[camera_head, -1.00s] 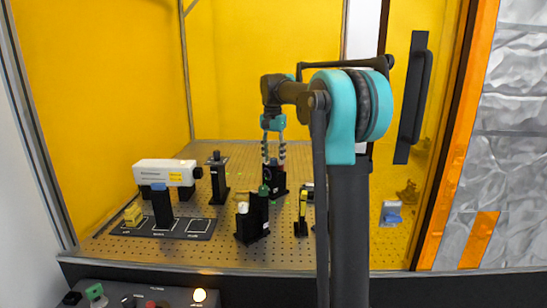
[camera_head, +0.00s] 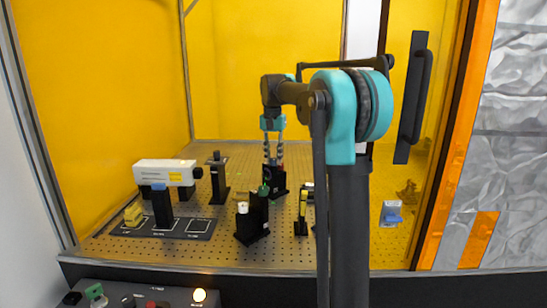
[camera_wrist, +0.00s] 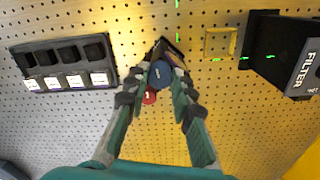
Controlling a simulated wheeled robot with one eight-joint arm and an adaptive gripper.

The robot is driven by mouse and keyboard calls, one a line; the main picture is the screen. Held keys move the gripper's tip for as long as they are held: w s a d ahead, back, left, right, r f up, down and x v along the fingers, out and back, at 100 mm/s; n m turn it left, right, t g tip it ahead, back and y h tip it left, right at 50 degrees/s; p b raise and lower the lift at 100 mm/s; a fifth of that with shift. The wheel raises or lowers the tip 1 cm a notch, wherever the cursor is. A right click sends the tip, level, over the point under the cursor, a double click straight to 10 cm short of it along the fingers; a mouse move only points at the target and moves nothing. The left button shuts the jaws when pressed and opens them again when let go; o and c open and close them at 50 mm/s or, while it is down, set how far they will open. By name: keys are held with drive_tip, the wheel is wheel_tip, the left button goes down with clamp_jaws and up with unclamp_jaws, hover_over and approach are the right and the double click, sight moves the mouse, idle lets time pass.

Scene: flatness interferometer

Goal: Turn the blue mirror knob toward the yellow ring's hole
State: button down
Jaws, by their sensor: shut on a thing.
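The blue mirror knob (camera_wrist: 160,74) sits between my gripper's (camera_wrist: 159,84) fingertips in the wrist view, on top of a dark mirror mount (camera_wrist: 169,50). The fingers are shut on the knob from both sides. A red knob (camera_wrist: 149,96) is just below it in the picture. In the head view my gripper (camera_head: 273,163) points down at the black mount (camera_head: 278,181), and the blue knob is hidden there. A yellow square frame (camera_wrist: 220,42) lies right of the mount in the wrist view; I cannot tell whether it is the yellow ring.
A black holder with several slots (camera_wrist: 65,63) is at left in the wrist view. A black block marked FILTER (camera_wrist: 290,60) is at right. In the head view a white laser housing (camera_head: 160,173) and black posts stand close by on the perforated board (camera_head: 345,250).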

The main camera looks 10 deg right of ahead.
drive_tip(key=n, duration=0.3)
idle(0.4)
drive_tip(key=c, duration=1.3)
unclamp_jaws()
drive_tip(key=shift+r, duration=0.1)
wheel_tip(320, 180, up, 12)
drive_tip(key=shift+a, duration=0.1)
wheel_tip(320, 180, up, 11)
hover_over(273, 159)
drive_tip(key=shift+w, duration=0.25)
